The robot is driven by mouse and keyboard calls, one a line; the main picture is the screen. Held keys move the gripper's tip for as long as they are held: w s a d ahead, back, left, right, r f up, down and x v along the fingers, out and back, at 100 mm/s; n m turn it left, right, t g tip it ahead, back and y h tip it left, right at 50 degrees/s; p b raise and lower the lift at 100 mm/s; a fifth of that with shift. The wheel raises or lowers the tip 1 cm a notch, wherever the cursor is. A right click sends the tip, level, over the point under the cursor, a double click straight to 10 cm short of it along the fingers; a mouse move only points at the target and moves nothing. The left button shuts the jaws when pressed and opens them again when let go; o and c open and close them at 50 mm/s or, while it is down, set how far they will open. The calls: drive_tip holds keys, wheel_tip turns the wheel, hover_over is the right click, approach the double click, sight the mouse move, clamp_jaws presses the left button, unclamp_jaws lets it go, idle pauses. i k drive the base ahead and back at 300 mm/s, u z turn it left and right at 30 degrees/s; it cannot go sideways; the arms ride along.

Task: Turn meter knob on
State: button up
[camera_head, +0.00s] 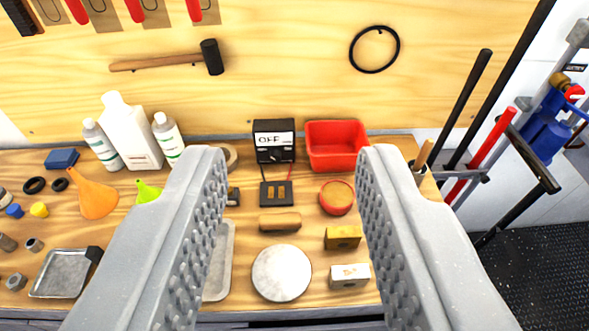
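My gripper (290,170) is open and empty. Its two grey fingers are spread wide at left and right in the foreground, and the meter shows in the gap between them, farther away and untouched.
A red bin (335,146) stands right beside the meter. White bottles (132,130) stand at the back left. A hammer (170,61) hangs on the back board.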

sight(275, 156)
drive_tip(key=u, duration=0.15)
drive_tip(key=i, duration=0.9)
drive_tip(key=z, duration=0.05)
